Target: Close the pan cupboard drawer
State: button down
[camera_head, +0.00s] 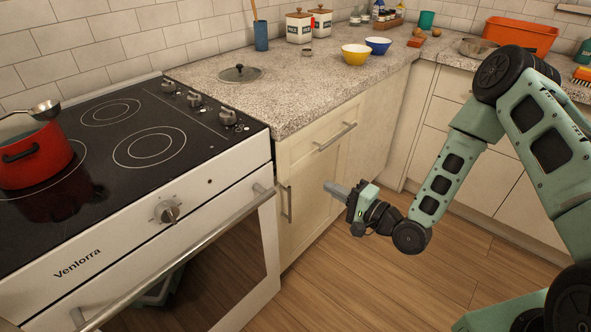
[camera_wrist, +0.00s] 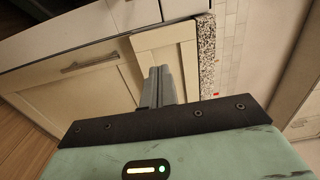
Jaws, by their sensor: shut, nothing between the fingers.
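The drawer (camera_head: 318,132) is the upper cream front of the cupboard (camera_head: 312,195) right of the oven, under the granite counter. Its metal bar handle (camera_head: 337,137) faces out. The drawer front looks close to flush; I cannot tell whether a small gap stays. In the wrist view the drawer front (camera_wrist: 165,42) lies between the cupboard door (camera_wrist: 75,92) and the counter edge. My gripper (camera_head: 331,187) is shut and empty, in front of the cupboard door and below the drawer. In the wrist view the shut fingers (camera_wrist: 160,72) overlap the drawer front and hide part of it; contact is unclear.
The oven (camera_head: 150,250) with its hob stands left, a red pot (camera_head: 32,155) on it. A pan lid (camera_head: 240,73) and bowls (camera_head: 356,54) sit on the counter. More cabinets (camera_head: 465,130) line the right. The wooden floor (camera_head: 370,285) before the cupboard is clear.

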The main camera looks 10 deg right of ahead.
aim_at(287, 162)
jog(key=p+x, duration=0.1)
jog(key=x, duration=1.1)
jog(key=shift+w+a+p, duration=0.25)
jog(key=shift+a+p, duration=0.05)
jog(key=b+x, duration=0.2)
jog(key=x, duration=0.2)
jog(key=shift+w+a, duration=0.15)
jog(key=shift+w, duration=0.15)
jog(key=shift+r, duration=0.2)
jog(key=shift+a, duration=0.1)
